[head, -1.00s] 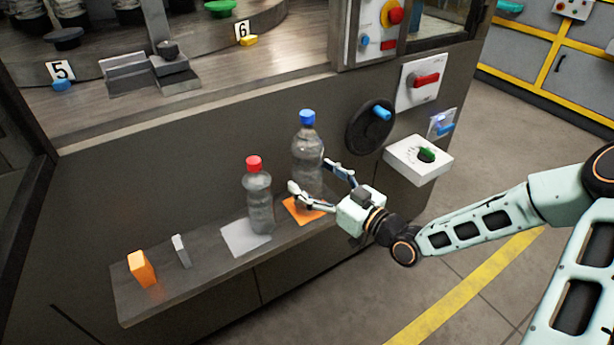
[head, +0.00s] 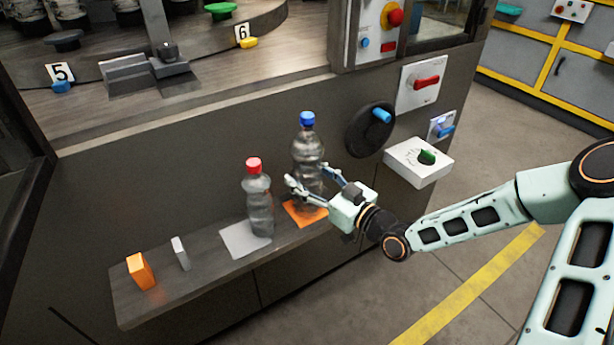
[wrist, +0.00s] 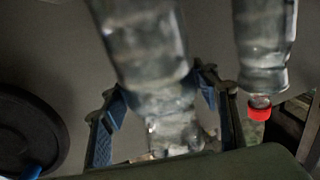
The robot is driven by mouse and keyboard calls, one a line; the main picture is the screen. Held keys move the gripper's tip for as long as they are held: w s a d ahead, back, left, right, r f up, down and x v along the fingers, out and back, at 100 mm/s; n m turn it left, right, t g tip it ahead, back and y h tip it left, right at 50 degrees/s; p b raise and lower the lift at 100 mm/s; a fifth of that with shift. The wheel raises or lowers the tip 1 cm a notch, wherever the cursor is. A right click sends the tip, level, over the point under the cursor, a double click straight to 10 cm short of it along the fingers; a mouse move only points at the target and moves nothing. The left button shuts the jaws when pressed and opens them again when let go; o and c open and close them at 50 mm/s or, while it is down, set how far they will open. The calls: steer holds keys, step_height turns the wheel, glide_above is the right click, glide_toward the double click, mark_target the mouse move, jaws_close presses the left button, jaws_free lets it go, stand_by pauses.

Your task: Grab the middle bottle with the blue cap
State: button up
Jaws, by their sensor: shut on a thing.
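The clear bottle with the blue cap (head: 307,150) stands upright over the orange mat (head: 305,214) on the shelf. My gripper (head: 310,190) reaches in from the right with its fingers around the lower part of this bottle, shut on it. In the wrist view the same bottle (wrist: 145,45) appears upside down, between the fingers (wrist: 155,110); its cap is not clearly visible there. A second clear bottle with a red cap (head: 257,200) stands to the left on a light grey mat (head: 240,241). Its red cap (wrist: 259,110) shows at the right of the wrist view.
An orange block (head: 140,271) and a small grey block (head: 181,254) stand at the left of the shelf (head: 200,281). A black handwheel (head: 368,130) and a white box with a green knob (head: 418,163) project from the panel at right.

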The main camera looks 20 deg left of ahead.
mark_target(307, 153)
jaws_close()
steer(key=shift+r, duration=0.2)
steer(key=shift+r, duration=0.1)
steer(key=shift+r, duration=0.55)
step_height(307, 153, up, 2)
steer(key=shift+r+p, duration=0.1)
steer(key=shift+p, duration=0.45)
steer(key=s+r, duration=0.1)
steer(key=s+d+r+p, duration=0.1)
steer(key=r, duration=0.1)
steer(key=s+d+r+p, duration=0.1)
steer(key=s+r, duration=0.1)
steer(key=shift+d+r, duration=0.2)
steer(key=shift+d, duration=0.05)
steer(key=s+d+r+p, duration=0.3)
steer(key=s+d, duration=0.1)
steer(key=s, duration=0.1)
steer(key=shift+s+r, duration=0.35)
steer(key=shift+s, duration=0.05)
steer(key=shift+p, duration=0.6)
